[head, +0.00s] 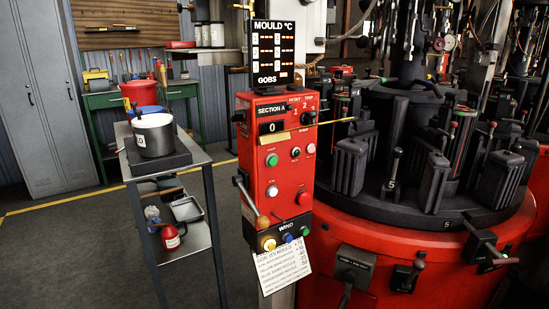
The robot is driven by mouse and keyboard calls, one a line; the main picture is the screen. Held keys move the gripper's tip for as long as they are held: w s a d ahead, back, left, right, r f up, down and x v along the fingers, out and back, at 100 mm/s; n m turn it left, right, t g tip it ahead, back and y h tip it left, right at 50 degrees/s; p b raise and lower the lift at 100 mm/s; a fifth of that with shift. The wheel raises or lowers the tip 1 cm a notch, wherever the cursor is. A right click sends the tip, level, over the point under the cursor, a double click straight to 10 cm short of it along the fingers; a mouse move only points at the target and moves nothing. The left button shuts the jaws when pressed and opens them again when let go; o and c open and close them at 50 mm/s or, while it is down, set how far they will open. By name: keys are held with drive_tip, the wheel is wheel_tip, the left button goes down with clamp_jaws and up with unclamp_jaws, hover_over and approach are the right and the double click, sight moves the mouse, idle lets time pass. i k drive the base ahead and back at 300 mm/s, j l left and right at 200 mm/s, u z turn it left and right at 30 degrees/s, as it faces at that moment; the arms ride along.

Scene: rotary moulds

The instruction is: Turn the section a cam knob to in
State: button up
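The red section A panel (288,175) stands upright in the middle of the head view. A black rotary knob (307,118) sits at its upper right, beside small numbers. A dark round control with a pale rim (295,152) sits lower, between a green button (271,160) and a pink button (310,148). The small lettering is too blurred to tell which control is the cam knob or where it points. My gripper is not in view.
A lever with an orange-brown knob (262,221) juts from the panel's left side. A paper sheet (283,269) hangs underneath. The round mould machine (440,215) crowds the right. A metal cart (203,160) with a pot (155,135) stands left. Open floor (65,255) lies farther left.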

sight(238, 115)
drive_tip(key=i+l+u, duration=0.1)
drive_tip(key=i+u, duration=0.25)
drive_tip(key=i+l+u, duration=0.15)
drive_tip(key=u, duration=0.15)
drive_tip(key=i+l+u, duration=0.2)
drive_tip(key=u, duration=0.15)
